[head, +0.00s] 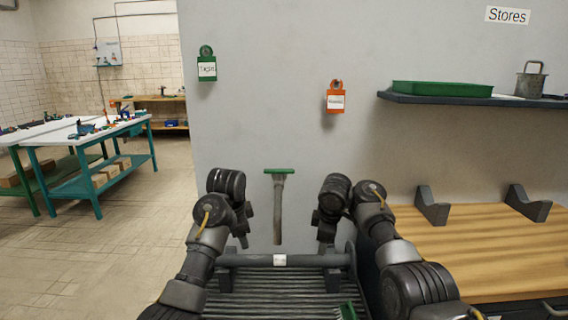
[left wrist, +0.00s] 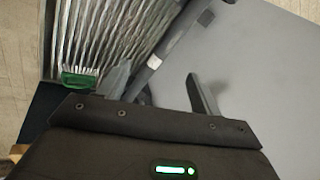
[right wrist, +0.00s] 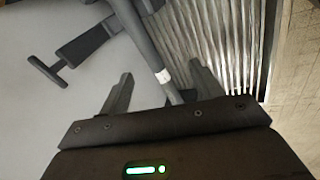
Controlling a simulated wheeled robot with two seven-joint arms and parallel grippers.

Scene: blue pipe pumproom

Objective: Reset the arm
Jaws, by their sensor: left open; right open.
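A dark grey bar (head: 255,260) with a white label lies level across two dark supports over a ribbed grey tray (head: 265,303). My left gripper (head: 243,238) is open above the bar's left part. My right gripper (head: 326,238) is open above its right part. In the left wrist view the bar (left wrist: 170,45) runs between the open fingers (left wrist: 160,90). In the right wrist view the bar (right wrist: 145,45) also runs between the open fingers (right wrist: 162,90). Contact with the fingers cannot be told. No separate item clearly named "the arm" can be identified.
A green-topped grey tool (head: 279,205) is upright against the grey wall beyond the bar. A green brush (head: 348,311) lies at the tray's right front. A wooden bench (head: 480,250) with dark cradles is at right, below a shelf with a green tray (head: 442,89).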

